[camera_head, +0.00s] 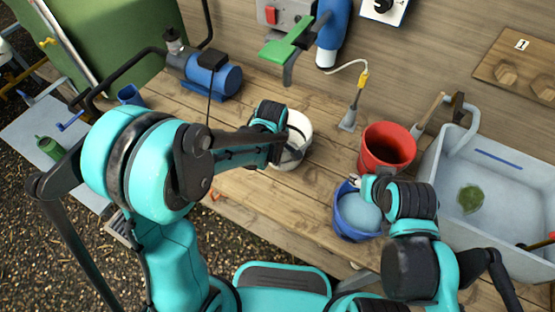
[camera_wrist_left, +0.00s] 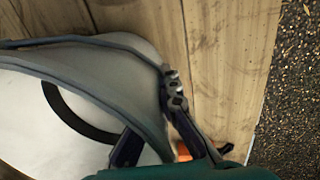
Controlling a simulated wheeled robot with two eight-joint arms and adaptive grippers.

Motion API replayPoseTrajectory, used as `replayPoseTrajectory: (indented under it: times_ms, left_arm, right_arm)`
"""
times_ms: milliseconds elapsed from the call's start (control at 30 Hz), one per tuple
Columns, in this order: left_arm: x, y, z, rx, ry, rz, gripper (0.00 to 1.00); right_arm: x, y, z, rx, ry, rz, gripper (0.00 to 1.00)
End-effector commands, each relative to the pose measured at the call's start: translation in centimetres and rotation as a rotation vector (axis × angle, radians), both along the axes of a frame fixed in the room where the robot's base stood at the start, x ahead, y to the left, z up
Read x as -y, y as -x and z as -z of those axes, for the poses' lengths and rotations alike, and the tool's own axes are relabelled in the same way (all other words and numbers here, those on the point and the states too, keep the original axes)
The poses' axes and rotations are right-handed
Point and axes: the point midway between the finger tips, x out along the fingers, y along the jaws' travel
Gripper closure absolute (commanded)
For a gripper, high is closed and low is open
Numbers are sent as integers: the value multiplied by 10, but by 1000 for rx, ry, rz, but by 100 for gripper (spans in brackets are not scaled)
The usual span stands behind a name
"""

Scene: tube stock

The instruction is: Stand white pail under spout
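The white pail (camera_head: 298,128) stands on the wooden bench, partly hidden behind my left gripper. In the left wrist view its rim (camera_wrist_left: 120,92) and pale inside fill the left side. My left gripper (camera_head: 283,150) is at the pail's near side; in the wrist view (camera_wrist_left: 150,120) one dark finger is inside the rim and one outside, seemingly closed on the wall. A grey downward spout (camera_head: 288,72) shows below a green lever (camera_head: 290,45) behind the pail. My right gripper (camera_head: 356,182) is at the rim of a blue bucket (camera_head: 350,222); its fingers are mostly hidden.
A red bucket (camera_head: 384,150) stands right of the pail, with a scraper (camera_head: 350,118) between. A grey sink (camera_head: 500,215) is at the right. A blue motor (camera_head: 212,76) sits at the back left. Bare planks (camera_head: 245,185) lie in front of the pail, near the bench edge.

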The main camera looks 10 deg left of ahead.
Motion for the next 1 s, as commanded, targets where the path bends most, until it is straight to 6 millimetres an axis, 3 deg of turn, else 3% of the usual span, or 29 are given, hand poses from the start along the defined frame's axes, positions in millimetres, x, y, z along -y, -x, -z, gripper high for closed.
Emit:
replayPoseTrajectory:
  times_ms: [367, 467, 500, 800, 1000]
  left_arm:
    - [0, 0, 3, 0, 0, 0, 100]
    - [0, 0, 3, -1, 0, 0, 75]
    - [0, 0, 3, 0, 0, 0, 71]
    - [0, 0, 1, 0, 0, 0, 71]
    - [-1, 4, -25, 0, 0, 0, 71]
  right_arm:
    - [0, 0, 3, 0, 0, 0, 60]
    - [0, 0, 3, 0, 0, 0, 60]
    - [0, 0, 3, 0, 0, 0, 60]
    - [0, 0, 3, 0, 0, 0, 60]
    - [0, 0, 3, 0, 0, 0, 60]
